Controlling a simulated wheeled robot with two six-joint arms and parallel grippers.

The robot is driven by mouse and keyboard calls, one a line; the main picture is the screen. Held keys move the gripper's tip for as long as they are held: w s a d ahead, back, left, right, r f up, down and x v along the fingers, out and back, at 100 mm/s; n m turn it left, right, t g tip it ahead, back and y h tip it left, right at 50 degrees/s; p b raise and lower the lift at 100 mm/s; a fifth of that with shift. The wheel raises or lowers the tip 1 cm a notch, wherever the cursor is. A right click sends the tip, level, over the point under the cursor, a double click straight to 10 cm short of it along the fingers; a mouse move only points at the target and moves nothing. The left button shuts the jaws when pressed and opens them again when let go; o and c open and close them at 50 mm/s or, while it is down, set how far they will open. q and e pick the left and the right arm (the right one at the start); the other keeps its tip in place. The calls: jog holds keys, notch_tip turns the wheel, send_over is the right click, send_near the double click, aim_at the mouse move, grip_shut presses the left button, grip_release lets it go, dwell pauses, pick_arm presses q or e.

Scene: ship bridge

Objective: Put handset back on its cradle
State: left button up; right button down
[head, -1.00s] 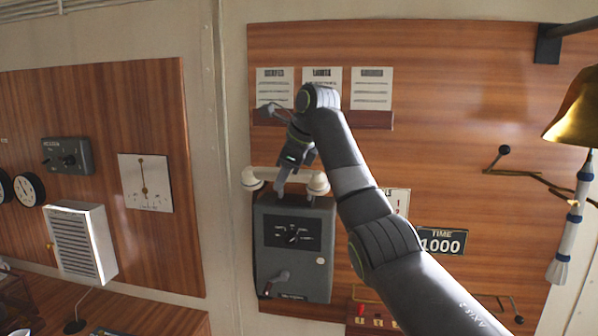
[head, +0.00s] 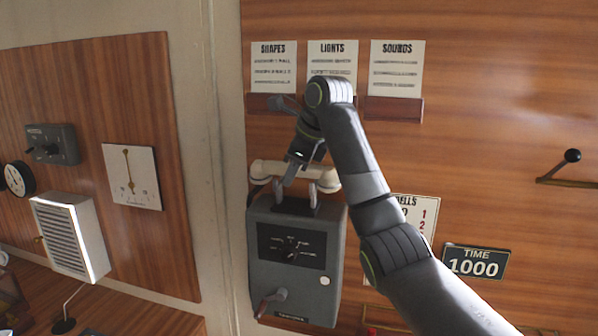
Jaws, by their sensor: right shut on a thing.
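The white handset (head: 265,170) is level across the top of a grey wall telephone box in the head view. My right gripper (head: 291,180) comes down from above and is shut on the handset's middle, hiding part of it. The cradle (head: 295,204) is a dark piece with upright prongs on top of the grey box (head: 262,268). The handset is at the prongs' upper ends; whether it rests on them I cannot tell. My left gripper is not in view.
Cards labelled SHAPES, LIGHTS and SOUNDS (head: 397,68) stand on a wooden ledge (head: 394,109) above the box, close behind my right arm. A TIME 1000 sign (head: 475,262) and a lever (head: 572,156) are on the panel to the right. A white louvred box (head: 70,235) is at left.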

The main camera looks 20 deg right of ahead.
jog(key=shift+w+d+f, duration=0.35)
jog(key=shift+d+f, duration=0.3)
jog(key=shift+f, duration=0.15)
jog(key=shift+s+r, duration=0.1)
jog(key=shift+s, duration=0.05)
jog(key=shift+s+a+r, duration=0.15)
jog(key=shift+s+a, duration=0.1)
jog(key=shift+a, duration=0.1)
jog(key=shift+w+f, duration=0.2)
jog(key=shift+f, duration=0.35)
jog(key=c, duration=1.2)
grip_release()
jog(key=shift+d, duration=0.2)
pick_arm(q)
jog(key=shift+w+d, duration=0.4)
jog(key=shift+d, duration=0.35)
pick_arm(e)
jog(key=shift+o, duration=0.2)
jog(key=shift+s+a+r, duration=0.1)
jog(key=shift+s+r, duration=0.05)
jog(key=shift+r, duration=0.1)
